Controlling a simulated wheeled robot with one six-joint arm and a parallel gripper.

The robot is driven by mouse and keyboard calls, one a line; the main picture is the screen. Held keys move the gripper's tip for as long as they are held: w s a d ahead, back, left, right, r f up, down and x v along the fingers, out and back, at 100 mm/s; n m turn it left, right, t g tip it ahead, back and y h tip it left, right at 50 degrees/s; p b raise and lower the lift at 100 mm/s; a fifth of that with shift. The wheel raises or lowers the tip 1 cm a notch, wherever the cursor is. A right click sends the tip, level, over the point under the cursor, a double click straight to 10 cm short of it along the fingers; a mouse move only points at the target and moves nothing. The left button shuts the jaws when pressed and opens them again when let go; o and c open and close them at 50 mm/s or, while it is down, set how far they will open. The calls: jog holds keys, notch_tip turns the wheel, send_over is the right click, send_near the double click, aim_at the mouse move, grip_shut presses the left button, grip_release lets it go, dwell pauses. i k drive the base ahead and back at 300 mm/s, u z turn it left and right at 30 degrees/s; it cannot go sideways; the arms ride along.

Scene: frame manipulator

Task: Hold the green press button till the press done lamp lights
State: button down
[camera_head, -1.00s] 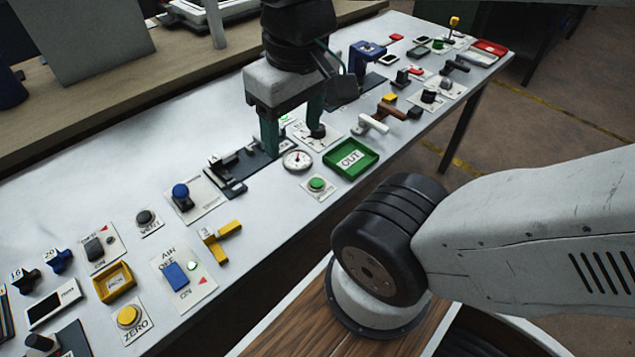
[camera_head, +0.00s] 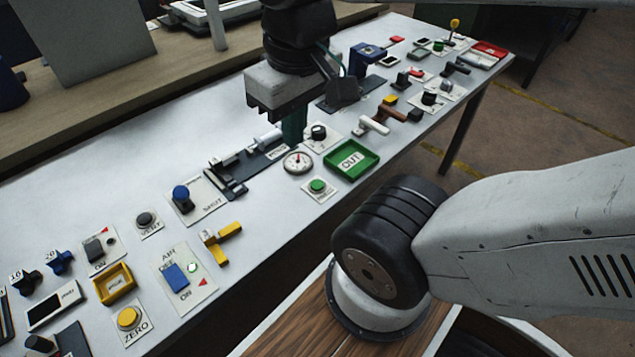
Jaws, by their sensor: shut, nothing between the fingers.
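A round green button (camera_head: 317,186) sits on a small white plate at the near edge of the bench, just left of the green OUT tray. A second, smaller green button (camera_head: 438,46) is at the far end; I cannot read labels to tell which is the press button. My gripper (camera_head: 293,138) points down with its fingers together and empty. It is above the bench behind the round gauge, up and left of the nearer green button and apart from it. I cannot identify the press done lamp; the gripper hides part of the bench behind it.
Around the nearer button are the white gauge (camera_head: 298,162), a black knob (camera_head: 318,132) and the green OUT tray (camera_head: 351,160). A black clamp fixture (camera_head: 228,180) lies to the left, and a white-handled lever (camera_head: 374,125) to the right.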

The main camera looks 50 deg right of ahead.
aim_at(316, 185)
jog(key=z, duration=0.95)
jog(key=k, duration=0.95)
jog(key=u, duration=0.25)
